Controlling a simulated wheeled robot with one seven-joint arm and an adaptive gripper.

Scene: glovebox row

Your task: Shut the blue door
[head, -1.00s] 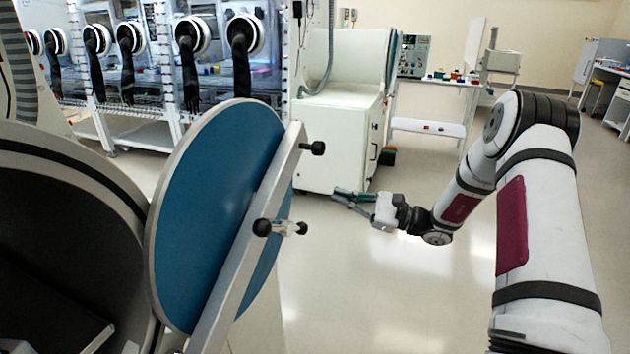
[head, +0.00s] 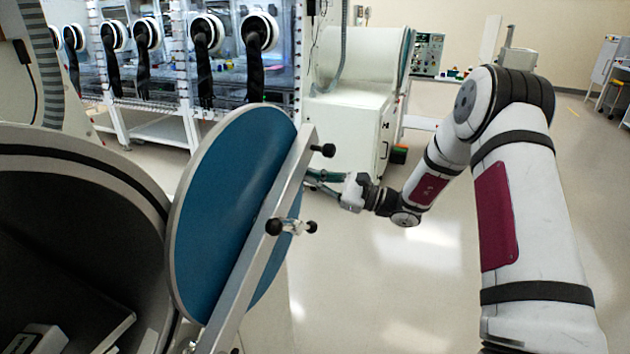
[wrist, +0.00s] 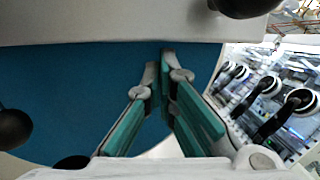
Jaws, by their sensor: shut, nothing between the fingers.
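The blue door (head: 232,195) is a round blue panel with a pale rim, standing open at an angle beside the dark round opening (head: 75,240) at the left in the head view. A pale bar with black knobs (head: 265,235) crosses its face. My gripper (head: 312,178) is at the right edge of the door, its fingertips close to or behind the bar. In the wrist view my closed, empty fingers (wrist: 160,75) lie in front of the blue face (wrist: 80,85), below the pale bar (wrist: 130,22). I cannot tell whether they touch the door.
A row of glovebox ports with black gloves (head: 205,60) stands at the back left. A white cabinet (head: 350,130) stands behind my gripper. The floor (head: 420,270) between the door and my arm is clear.

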